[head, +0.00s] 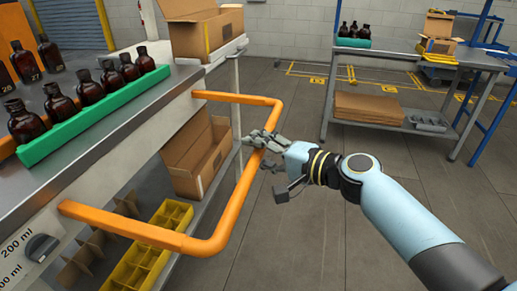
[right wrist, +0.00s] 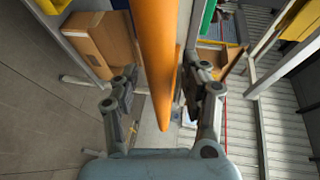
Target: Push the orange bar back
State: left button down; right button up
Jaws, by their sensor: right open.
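The orange bar (head: 243,180) is a U-shaped rail that sticks out from the side of the steel bench in the head view. My right gripper (head: 266,145) is at the bar's outer length, near its far corner. In the right wrist view the orange bar (right wrist: 157,55) runs between the two open fingers of my right gripper (right wrist: 162,90). The fingers stand apart on either side of it; I cannot tell whether either one touches it. My left gripper is not in view.
Amber bottles (head: 90,88) stand in a green rack (head: 95,115) on the bench. Cardboard boxes (head: 195,155) and a yellow crate (head: 150,245) sit below, behind the bar. A second table (head: 400,55) stands at the back right. The grey floor right of the bar is clear.

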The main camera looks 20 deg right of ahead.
jog(key=shift+w+a, duration=0.1)
jog(key=shift+w, duration=0.05)
jog(key=shift+c, duration=0.3)
grip_shut()
